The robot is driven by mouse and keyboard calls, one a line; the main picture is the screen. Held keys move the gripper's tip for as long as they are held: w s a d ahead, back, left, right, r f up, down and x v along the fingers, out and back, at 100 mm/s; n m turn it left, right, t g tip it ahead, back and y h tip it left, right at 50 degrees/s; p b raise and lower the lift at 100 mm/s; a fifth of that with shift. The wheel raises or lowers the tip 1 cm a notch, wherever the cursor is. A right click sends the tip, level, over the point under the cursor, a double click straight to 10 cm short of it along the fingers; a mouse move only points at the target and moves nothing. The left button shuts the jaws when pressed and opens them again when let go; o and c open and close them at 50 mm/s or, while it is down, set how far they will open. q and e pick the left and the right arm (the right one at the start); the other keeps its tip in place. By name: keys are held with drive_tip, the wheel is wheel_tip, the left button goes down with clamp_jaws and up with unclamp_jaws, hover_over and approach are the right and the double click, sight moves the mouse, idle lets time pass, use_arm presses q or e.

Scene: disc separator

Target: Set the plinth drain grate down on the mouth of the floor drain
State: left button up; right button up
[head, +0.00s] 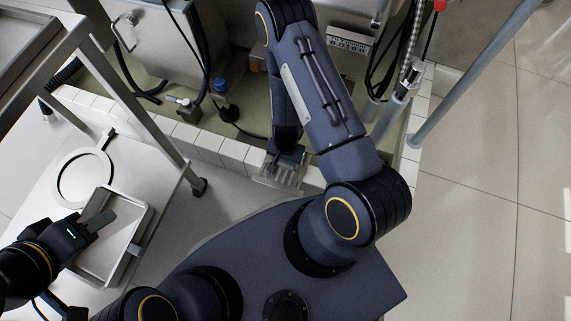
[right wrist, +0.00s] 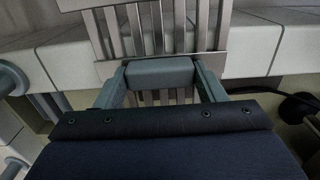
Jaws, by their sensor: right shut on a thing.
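The drain grate (head: 282,171) is a flat metal plate with parallel slats. In the head view it shows at the front of the white-tiled plinth edge, just below my right gripper (head: 287,155). In the right wrist view the grate (right wrist: 177,27) extends ahead of my right gripper (right wrist: 160,76), which is shut on its near part; tiles show behind it. I cannot tell whether the grate touches the tiles. I cannot make out the mouth of the floor drain; my right arm covers part of the plinth. My left gripper (head: 98,222) is over a metal tray at the lower left; its jaw opening is unclear.
The shallow tray (head: 136,236) and a pale ring with a handle (head: 64,180) lie on a white table. Open floor lies at the right.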

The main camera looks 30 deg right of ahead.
drive_tip(key=c, duration=0.5)
drive_tip(key=shift+r+p, duration=2.4)
drive_tip(key=shift+r, duration=0.65)
drive_tip(key=shift+c, duration=0.2)
